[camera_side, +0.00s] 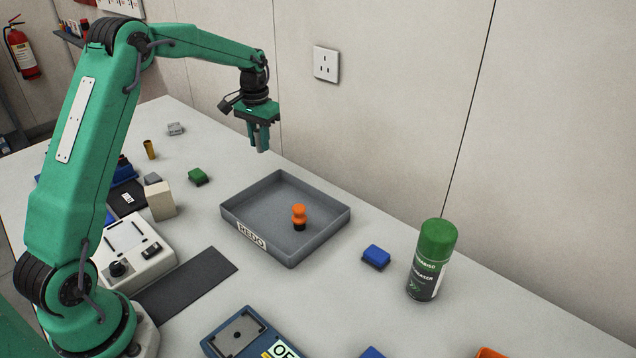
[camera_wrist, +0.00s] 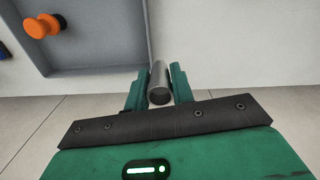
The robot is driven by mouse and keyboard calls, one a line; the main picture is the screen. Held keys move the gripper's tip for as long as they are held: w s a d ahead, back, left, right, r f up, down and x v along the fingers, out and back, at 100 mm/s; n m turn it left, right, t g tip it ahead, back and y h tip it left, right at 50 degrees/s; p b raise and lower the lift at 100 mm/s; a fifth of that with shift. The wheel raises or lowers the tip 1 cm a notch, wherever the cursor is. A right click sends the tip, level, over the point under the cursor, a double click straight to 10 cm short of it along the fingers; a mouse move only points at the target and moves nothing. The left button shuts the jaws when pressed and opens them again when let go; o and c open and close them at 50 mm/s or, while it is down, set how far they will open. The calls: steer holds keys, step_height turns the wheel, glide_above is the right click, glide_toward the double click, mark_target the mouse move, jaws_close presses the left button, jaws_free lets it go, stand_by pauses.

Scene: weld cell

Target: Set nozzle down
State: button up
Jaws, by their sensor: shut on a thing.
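My gripper (camera_side: 262,138) is raised above the far side of the table, near the wall, fingers pointing down. In the wrist view its fingers (camera_wrist: 158,88) are shut on a grey metal cylinder, the nozzle (camera_wrist: 159,80). The nozzle cannot be made out in the side view. A grey tray (camera_side: 328,224) marked REDO lies on the table, nearer the side camera than my gripper; its wall (camera_wrist: 100,72) shows at upper left in the wrist view. An orange knob-like piece with a dark base (camera_side: 299,214) stands inside the tray and also shows in the wrist view (camera_wrist: 42,26).
A green-capped spray can (camera_side: 431,262) stands right of the tray, with a blue block (camera_side: 376,256) between. A green block (camera_side: 198,177), beige block (camera_side: 160,200) and brass-coloured cylinder (camera_side: 149,149) are at left. A blue device (camera_side: 222,333) is in front. The wall bounds the table behind.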

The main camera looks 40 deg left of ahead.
steer(key=shift+d, duration=0.1)
steer(key=s+d+m, duration=0.1)
steer(key=d+m, duration=0.4)
steer(key=d, duration=3)
steer(key=s+d+m, duration=0.4)
steer(key=s+d, duration=1.8)
steer(key=d, duration=0.4)
steer(key=w+f, duration=0.2)
steer(key=w, duration=0.1)
steer(key=w+a+f, duration=0.1)
steer(key=w+f, duration=0.1)
steer(key=w, duration=0.2)
steer(key=w+a+f, duration=0.1)
steer(key=w+f, duration=0.1)
steer(key=w, duration=0.2)
steer(key=shift+w+a+f, duration=0.2)
steer(key=shift+f, duration=0.15)
steer(key=shift+f, duration=0.1)
steer(key=shift+f, duration=1.95)
steer(key=shift+f, duration=0.1)
